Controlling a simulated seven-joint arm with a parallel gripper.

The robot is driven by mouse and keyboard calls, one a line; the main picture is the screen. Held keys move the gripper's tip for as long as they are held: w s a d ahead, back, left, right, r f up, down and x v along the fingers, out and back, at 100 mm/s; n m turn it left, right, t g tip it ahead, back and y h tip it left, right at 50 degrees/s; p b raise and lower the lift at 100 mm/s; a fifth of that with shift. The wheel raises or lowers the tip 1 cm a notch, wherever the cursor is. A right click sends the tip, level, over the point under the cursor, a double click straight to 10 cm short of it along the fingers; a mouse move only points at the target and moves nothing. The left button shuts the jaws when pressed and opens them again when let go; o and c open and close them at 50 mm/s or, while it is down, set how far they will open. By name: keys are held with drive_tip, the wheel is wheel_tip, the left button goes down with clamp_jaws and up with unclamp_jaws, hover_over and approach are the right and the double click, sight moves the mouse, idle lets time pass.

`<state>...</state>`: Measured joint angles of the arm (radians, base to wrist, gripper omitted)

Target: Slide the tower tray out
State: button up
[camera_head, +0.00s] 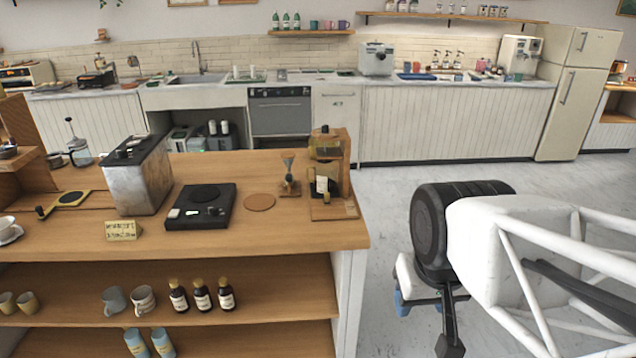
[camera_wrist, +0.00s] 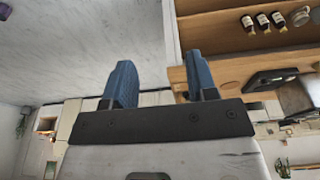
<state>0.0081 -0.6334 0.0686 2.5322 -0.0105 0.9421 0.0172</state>
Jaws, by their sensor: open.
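The wooden drip tower (camera_head: 343,160) stands at the right end of the cart's top. Its tray (camera_head: 335,210) appears as a flat wooden piece at the tower's foot, with a dark bottle (camera_head: 323,187) standing at its back. I cannot tell how far the tray sits out of the tower. My gripper (camera_head: 402,302) is off the cart's right end, lower than its top and apart from the tower. In the wrist view its two blue fingers (camera_wrist: 160,80) are open with nothing between them. The tray cannot be made out in the wrist view.
A glass cone on a stand (camera_head: 289,176), a round coaster (camera_head: 259,202), a black scale (camera_head: 201,206) and a metal box (camera_head: 137,175) stand left of the tower. Bottles (camera_head: 202,294) and cups sit on the shelf below. The floor (camera_head: 385,200) right of the cart is clear.

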drive_tip(key=shift+c, duration=0.5)
drive_tip(key=w+a+r+n, duration=0.1)
drive_tip(key=w+a+n, duration=0.1)
drive_tip(key=w, duration=2.8)
drive_tip(key=w+a+f, duration=0.1)
drive_tip(key=w+f, duration=0.4)
drive_tip(key=w, duration=0.5)
drive_tip(key=w+a+f+t+y, duration=0.1)
drive_tip(key=w+f, duration=0.4)
drive_tip(key=w, duration=0.5)
drive_tip(key=w+a+f+n, duration=0.1)
drive_tip(key=w+f, duration=0.4)
drive_tip(key=w, duration=0.5)
drive_tip(key=shift+a+t, duration=0.3)
drive_tip(key=shift+a, duration=0.25)
drive_tip(key=shift+w, duration=0.15)
